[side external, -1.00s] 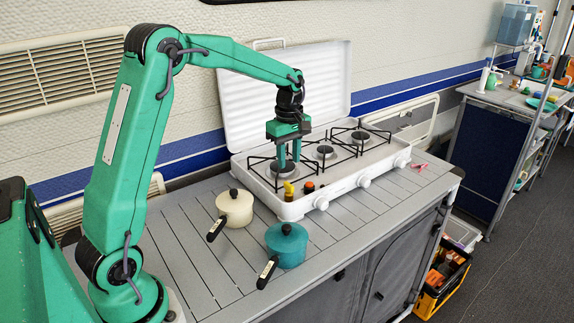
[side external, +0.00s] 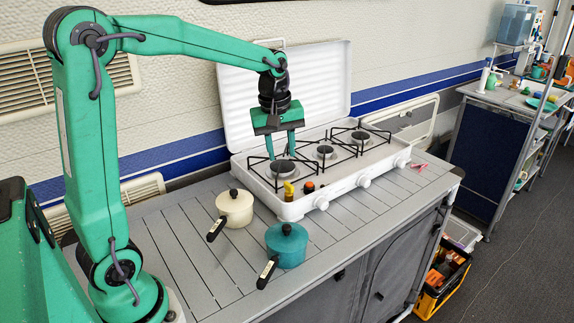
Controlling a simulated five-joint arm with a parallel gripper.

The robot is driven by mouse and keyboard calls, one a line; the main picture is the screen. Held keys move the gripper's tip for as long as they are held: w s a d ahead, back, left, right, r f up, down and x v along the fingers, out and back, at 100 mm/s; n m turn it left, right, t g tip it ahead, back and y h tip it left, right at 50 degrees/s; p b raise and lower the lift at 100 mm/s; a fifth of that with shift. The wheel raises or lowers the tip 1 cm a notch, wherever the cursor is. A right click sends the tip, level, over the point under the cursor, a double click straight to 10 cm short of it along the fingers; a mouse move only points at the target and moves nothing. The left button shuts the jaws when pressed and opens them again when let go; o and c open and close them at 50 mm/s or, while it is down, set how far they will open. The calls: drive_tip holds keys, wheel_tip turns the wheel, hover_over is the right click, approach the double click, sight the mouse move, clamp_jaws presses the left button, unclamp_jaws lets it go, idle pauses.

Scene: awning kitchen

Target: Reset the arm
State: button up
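My gripper (side external: 281,156) hangs pointing down over the left burner of the white stove (side external: 350,183). Its two green fingers are spread apart with nothing between them, and their tips are close above the burner. My green arm reaches across from the left with its elbow high. The stove lid stands open behind my gripper.
A cream pot (side external: 235,208) and a teal pot (side external: 287,245), both lidded with handles toward the front left, stand on the slatted counter (side external: 170,245). Small yellow and orange items (side external: 289,190) sit at the stove's front left. The counter's left part is clear.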

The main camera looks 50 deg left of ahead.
drive_tip(key=s+d+m+t, duration=0.1)
drive_tip(key=s+d+m, duration=0.1)
drive_tip(key=s+m, duration=0.2)
drive_tip(key=s+d+r+m+t, duration=0.1)
drive_tip(key=s+d+m, duration=0.2)
drive_tip(key=s, duration=0.5)
drive_tip(key=s+d+r+m+t, duration=0.1)
drive_tip(key=s+d+m+t, duration=0.1)
drive_tip(key=s+m, duration=0.4)
drive_tip(key=shift+s+d, duration=0.15)
drive_tip(key=shift+d, duration=0.3)
